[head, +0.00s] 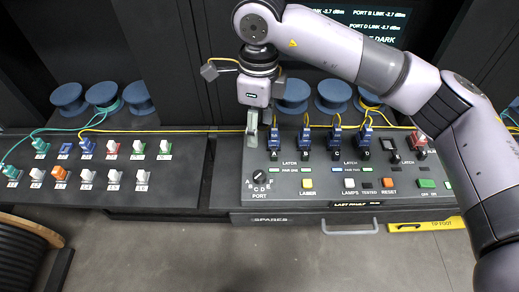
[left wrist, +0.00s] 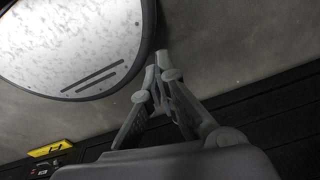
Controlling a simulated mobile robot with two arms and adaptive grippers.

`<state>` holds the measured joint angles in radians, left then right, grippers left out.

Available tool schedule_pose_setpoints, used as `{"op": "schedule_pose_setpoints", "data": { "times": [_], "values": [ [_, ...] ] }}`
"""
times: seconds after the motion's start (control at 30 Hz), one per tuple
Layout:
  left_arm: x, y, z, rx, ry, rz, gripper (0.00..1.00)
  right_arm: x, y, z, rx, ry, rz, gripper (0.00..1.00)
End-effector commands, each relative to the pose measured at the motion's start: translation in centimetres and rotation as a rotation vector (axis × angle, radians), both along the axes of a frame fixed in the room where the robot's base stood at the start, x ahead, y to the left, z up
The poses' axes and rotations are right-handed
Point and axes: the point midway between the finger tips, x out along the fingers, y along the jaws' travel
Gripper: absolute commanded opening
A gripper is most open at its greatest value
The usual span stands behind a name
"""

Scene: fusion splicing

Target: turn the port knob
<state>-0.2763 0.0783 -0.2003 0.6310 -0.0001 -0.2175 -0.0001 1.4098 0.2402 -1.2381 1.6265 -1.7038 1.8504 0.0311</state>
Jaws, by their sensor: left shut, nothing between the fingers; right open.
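The port knob (head: 260,177) is a round dark knob with letters around it and the word PORT below. It sits at the left end of the right-hand console panel (head: 290,199). My right gripper (head: 252,141) points down over the back of that panel, above the knob in the head view. It is open, holds nothing and appears apart from the knob; its height over the panel is hard to judge. My left gripper (left wrist: 157,70) shows only in the left wrist view. It is shut and empty over grey floor, away from the knob.
Several blue plugs with yellow cables, such as this plug (head: 306,139), stand right of my right gripper. Coloured buttons, including an orange reset button (head: 388,183), line the panel front. A left panel (head: 90,200) holds connectors. A screen (head: 370,20) and blue spools (head: 293,95) are behind.

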Motion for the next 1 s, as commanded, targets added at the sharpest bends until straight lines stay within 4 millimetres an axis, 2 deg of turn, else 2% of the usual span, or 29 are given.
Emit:
{"op": "schedule_pose_setpoints", "data": {
  "times": [0.07,0.17,0.4,0.47,0.57,0.8,0.9,1.0],
  "values": [
    [1.1,0.0,0.2,0.000,-0.013,0.000,0.00,0.2,-0.5,0.0,-0.025,-0.009,-0.004,0.49],
    [0.5,0.0,0.6,0.000,-0.007,0.000,0.00,0.2,-0.6,-0.8,-0.028,-0.008,-0.005,0.49],
    [-5.2,0.5,2.0,0.009,0.076,-0.001,0.00,0.0,-0.6,-5.3,-0.027,-0.003,-0.004,0.49],
    [-5.8,0.5,2.5,0.009,0.084,-0.001,0.00,0.0,-0.5,-6.6,-0.025,-0.003,-0.004,0.49],
    [-5.2,0.5,3.2,0.009,0.076,-0.001,0.00,-0.1,-0.5,-8.8,-0.026,-0.002,-0.003,0.49],
    [-0.7,0.2,5.0,0.002,0.009,-0.001,0.00,-0.1,-0.5,-13.8,-0.024,-0.004,-0.004,0.49],
    [-0.6,0.2,5.4,0.003,0.008,-0.001,0.00,-0.1,-0.4,-15.3,-0.022,-0.005,-0.004,0.49],
    [-1.3,0.3,5.6,0.004,0.020,-0.001,0.00,-0.1,-0.4,-16.3,-0.022,-0.005,-0.004,0.49]
  ]
}}
